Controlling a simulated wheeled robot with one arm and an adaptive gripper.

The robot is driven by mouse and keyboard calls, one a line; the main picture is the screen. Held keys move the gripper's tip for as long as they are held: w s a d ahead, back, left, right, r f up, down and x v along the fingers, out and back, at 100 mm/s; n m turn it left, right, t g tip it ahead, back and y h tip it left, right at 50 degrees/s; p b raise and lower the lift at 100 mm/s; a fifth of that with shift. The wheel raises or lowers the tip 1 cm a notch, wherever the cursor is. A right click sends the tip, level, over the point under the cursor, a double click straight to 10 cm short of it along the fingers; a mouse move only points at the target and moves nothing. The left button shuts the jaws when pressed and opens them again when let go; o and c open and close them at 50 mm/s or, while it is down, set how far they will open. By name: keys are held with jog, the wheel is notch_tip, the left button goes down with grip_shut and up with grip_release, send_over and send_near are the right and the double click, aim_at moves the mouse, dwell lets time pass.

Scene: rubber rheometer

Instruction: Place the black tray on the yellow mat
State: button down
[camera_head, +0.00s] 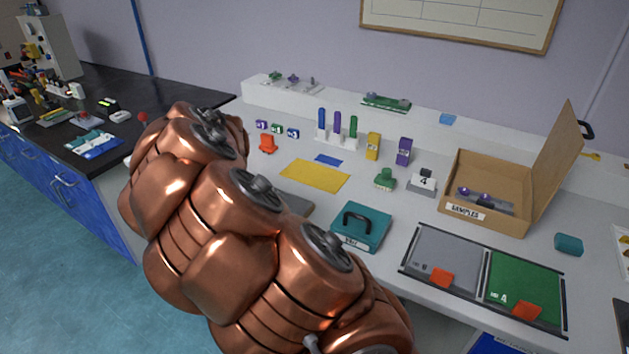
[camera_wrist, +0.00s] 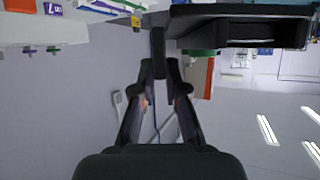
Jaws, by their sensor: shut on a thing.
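The yellow mat (camera_head: 315,175) lies flat and bare on the white bench, in the middle of the head view. The black tray (camera_wrist: 245,30) shows at the top of the wrist view. A narrow dark part of it reaches between the fingertips of my gripper (camera_wrist: 160,72). My gripper is shut on it. In the head view my copper arm hides the gripper, and I cannot make out the tray there.
A teal case (camera_head: 365,226) with a black handle stands right of my arm. A blue pad (camera_head: 328,160) lies behind the mat. Coloured tubes, small blocks and an open cardboard box (camera_head: 485,215) stand further back and right. A grey and green panel (camera_head: 525,284) lies front right.

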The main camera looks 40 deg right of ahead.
jog(key=d+f+b, duration=0.1)
jog(key=d+b, duration=0.1)
jog(key=d, duration=0.7)
jog(key=b, duration=0.9)
send_over(326, 173)
jog(key=shift+f, duration=5.75)
jog(key=shift+f+p, duration=0.1)
jog(key=shift+p, duration=0.2)
jog(key=c, duration=1.2)
grip_release()
jog(key=shift+f, duration=0.1)
